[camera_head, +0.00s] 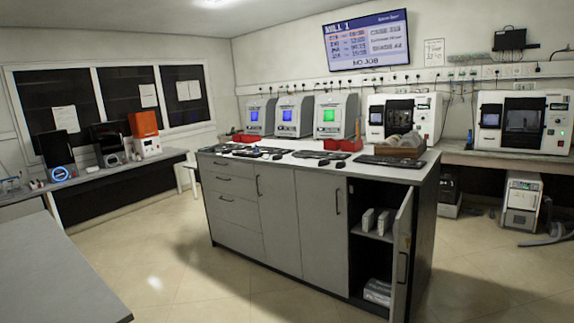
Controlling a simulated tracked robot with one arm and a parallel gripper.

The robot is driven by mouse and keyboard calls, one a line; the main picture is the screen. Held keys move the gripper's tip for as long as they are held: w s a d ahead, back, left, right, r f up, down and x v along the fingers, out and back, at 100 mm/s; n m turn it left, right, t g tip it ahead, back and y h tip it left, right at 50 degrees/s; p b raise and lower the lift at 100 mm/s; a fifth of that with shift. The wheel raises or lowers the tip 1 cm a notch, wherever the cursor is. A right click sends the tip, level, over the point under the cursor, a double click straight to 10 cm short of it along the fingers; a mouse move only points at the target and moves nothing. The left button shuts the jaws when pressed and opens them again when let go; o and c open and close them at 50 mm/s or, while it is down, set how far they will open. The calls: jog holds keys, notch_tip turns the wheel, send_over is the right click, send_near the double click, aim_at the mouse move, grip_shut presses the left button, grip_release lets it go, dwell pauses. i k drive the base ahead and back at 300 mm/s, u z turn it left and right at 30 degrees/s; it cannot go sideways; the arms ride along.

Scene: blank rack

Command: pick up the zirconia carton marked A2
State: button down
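No carton marking can be read from here, so I cannot tell which one is A2. Two small whitish cartons, a left one (368,220) and a right one (384,222), stand upright side by side on the upper shelf of the island's open cupboard. Some pale boxes or packs (377,291) lie at the bottom of the same cupboard, too small to identify. My gripper is not in view.
The grey island cabinet (235,210) stands mid-room; its cupboard door (402,255) is swung open on the right. A grey worktop (60,275) is at lower left. Mills (523,120) line the back bench. Floor (190,280) before the island is clear.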

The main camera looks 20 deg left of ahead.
aim_at(368, 218)
jog(key=u, duration=0.6)
jog(key=i, duration=1.2)
jog(key=u, duration=0.5)
jog(key=i, duration=2)
jog(key=z, duration=0.6)
